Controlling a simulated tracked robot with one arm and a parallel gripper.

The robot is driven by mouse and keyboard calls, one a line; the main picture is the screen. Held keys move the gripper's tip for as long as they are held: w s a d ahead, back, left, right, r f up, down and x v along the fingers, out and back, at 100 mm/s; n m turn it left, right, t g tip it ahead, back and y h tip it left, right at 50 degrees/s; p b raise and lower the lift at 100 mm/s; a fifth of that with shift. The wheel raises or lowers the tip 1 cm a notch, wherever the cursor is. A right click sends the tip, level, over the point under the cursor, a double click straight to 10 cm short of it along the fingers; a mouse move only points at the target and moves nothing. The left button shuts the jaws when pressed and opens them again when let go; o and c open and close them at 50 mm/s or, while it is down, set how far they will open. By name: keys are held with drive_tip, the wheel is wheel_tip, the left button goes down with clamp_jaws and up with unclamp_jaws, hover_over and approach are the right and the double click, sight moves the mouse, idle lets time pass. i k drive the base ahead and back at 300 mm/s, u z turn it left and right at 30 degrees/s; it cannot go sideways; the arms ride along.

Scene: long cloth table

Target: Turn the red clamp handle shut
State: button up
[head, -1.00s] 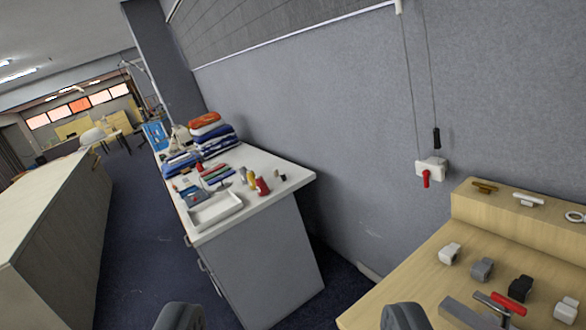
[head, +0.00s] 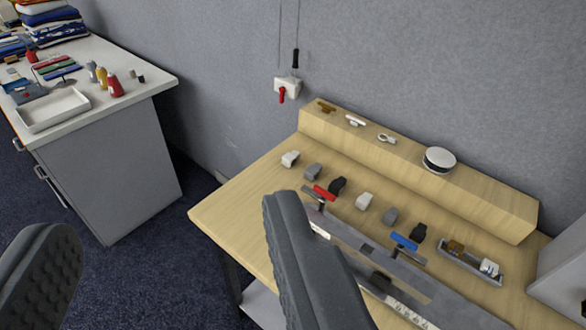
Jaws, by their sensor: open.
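The red clamp handle (head: 325,191) is a small red lever on a grey metal bar fixture (head: 349,235) on the wooden bench. A similar blue handle (head: 404,241) sits farther right along the fixture. My gripper (head: 162,218) is open and empty. Its left finger is at the lower left over the floor, and its right finger is in front of the bench, just below and left of the red handle in the picture. The right finger hides part of the fixture. I see no contact with the handle.
The wooden bench (head: 238,201) carries several small grey, white and black blocks behind the fixture. A wooden ledge (head: 458,195) at the back holds small fittings and a round white-topped item (head: 439,160). A wall box (head: 287,86) has another red lever. A white table (head: 140,80) stands left.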

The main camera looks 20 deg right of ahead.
sight(321, 195)
drive_tip(key=u, duration=1.65)
drive_tip(key=k, duration=0.95)
drive_tip(key=z, duration=1.05)
drive_tip(key=i, duration=1.05)
